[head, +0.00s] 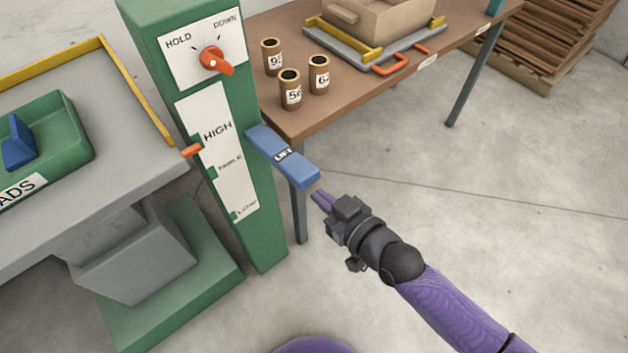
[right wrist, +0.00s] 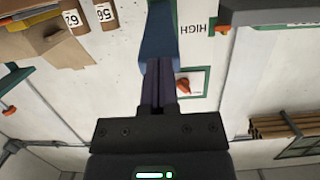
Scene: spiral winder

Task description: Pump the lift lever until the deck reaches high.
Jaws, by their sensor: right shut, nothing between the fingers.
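The blue lift lever (head: 283,155), marked LIFT, sticks out to the right from the green column (head: 262,220). The deck (head: 120,165) is a grey platform left of the column. Its orange pointer (head: 191,151) is just below the word HIGH on the white scale (head: 214,160), above the middle mark. My right gripper (head: 317,197) is shut and empty, its fingertips just below and beside the lever's free end; I cannot tell whether they touch. In the right wrist view the lever (right wrist: 158,40) is straight ahead of the fingers (right wrist: 160,85). My left gripper is not in view.
A green tray (head: 75,135) with a blue block lies on the deck. A brown table (head: 340,120) behind holds several numbered tubes and a box.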

